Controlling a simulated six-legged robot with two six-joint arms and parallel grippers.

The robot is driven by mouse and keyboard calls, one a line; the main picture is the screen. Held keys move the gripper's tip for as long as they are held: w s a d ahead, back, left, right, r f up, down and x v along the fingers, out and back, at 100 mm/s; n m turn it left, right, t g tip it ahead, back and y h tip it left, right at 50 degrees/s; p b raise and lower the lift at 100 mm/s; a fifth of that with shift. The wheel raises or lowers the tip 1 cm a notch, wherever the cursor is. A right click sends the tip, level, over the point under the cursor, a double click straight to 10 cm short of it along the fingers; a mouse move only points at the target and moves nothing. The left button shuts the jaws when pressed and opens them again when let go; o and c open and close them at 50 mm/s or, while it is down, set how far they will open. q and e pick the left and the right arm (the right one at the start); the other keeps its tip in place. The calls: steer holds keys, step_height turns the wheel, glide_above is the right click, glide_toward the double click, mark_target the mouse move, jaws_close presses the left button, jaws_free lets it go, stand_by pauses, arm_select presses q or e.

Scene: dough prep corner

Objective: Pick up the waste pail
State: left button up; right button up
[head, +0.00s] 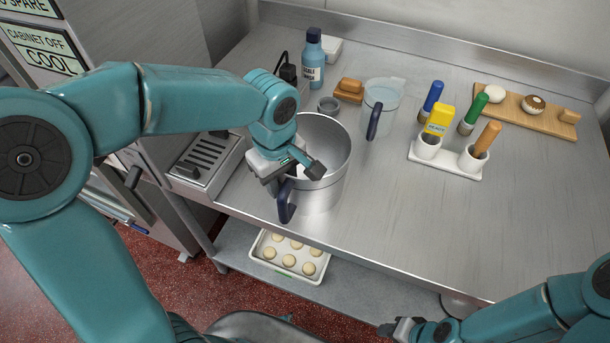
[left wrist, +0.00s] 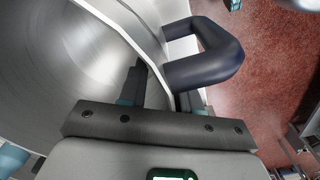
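The waste pail is a big steel pail (head: 325,196) with a dark blue handle (head: 286,203), upright near the counter's front edge. My left gripper (head: 298,172) is at its near rim, just above the handle. In the left wrist view the pail's shiny inside (left wrist: 60,55) fills the left, and the handle (left wrist: 210,58) stands out to the right. The left gripper's fingers (left wrist: 163,92) are apart, one on each side of the rim; I cannot tell whether they touch it. My right gripper (head: 402,328) is low at the bottom, off the counter; its fingers are unclear.
A clear jug (head: 384,93), small steel cup (head: 328,105), sponges (head: 349,89) and blue bottle (head: 313,60) stand behind the pail. A white caddy (head: 452,168) with brushes is right. A grated tray (head: 207,163) is left. A dough tray (head: 289,256) is below. The front right counter is clear.

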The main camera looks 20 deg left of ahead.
arm_select(q)
steer(key=shift+w, duration=0.1)
jaws_close()
steer(key=shift+r, duration=0.1)
stand_by(1.1)
